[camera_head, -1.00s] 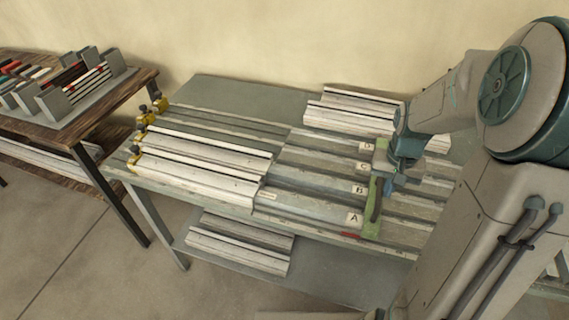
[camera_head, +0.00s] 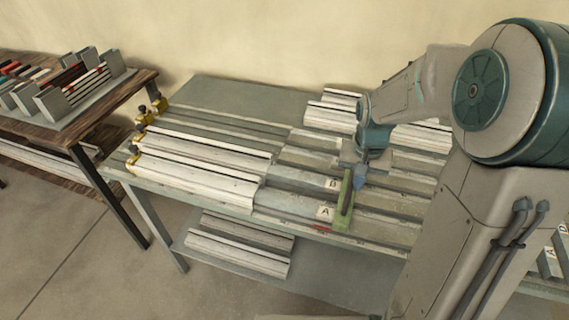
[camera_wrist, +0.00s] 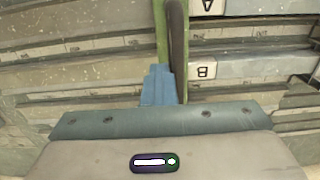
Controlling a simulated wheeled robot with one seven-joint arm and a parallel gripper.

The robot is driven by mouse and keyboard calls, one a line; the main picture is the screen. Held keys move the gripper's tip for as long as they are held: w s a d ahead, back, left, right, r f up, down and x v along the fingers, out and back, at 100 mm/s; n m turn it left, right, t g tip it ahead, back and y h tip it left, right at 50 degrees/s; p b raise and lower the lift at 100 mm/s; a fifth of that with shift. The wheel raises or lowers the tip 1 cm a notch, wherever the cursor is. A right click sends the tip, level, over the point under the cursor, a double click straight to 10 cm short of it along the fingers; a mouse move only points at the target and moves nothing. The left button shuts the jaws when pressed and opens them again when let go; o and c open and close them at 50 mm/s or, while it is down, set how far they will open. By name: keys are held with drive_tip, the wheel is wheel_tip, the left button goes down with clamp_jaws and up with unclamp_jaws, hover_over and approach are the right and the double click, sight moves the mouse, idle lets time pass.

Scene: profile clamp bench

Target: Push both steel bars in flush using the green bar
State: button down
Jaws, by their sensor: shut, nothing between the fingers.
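The steel bars are grey lengths lying in line with white profiles. The front one, labelled A (camera_head: 290,203), lies close to the right end of the front white profile (camera_head: 195,183). The one behind it, labelled B (camera_head: 300,179), lies parallel. Both labels show upside down in the wrist view. The green bar (camera_head: 346,208) stands crosswise at the right ends of bars A and B; it has a dark handle and also shows in the wrist view (camera_wrist: 161,30). My gripper (camera_head: 359,182) is shut, right at the green bar; its blue fingers (camera_wrist: 158,86) hide part of it. Whether they touch is unclear.
Yellow clamps (camera_head: 135,150) sit at the left ends of the profiles. More white profiles (camera_head: 330,116) lie at the back and on the lower shelf (camera_head: 240,243). A wooden table with a rack (camera_head: 80,95) stands left. My arm hides the bench's right side.

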drive_tip(key=w+a+b, duration=0.1)
drive_tip(key=w+a, duration=0.3)
drive_tip(key=a, duration=1.1)
drive_tip(key=shift+w, duration=0.2)
idle(0.5)
drive_tip(key=shift+w+a, duration=0.1)
drive_tip(key=shift+a, duration=0.3)
idle(0.6)
wheel_tip(320, 180, up, 7)
drive_tip(key=d+p, duration=0.1)
drive_tip(key=p, duration=0.3)
drive_tip(key=shift+s+d, duration=0.2)
drive_tip(key=shift+d, duration=0.05)
idle(0.5)
idle(0.3)
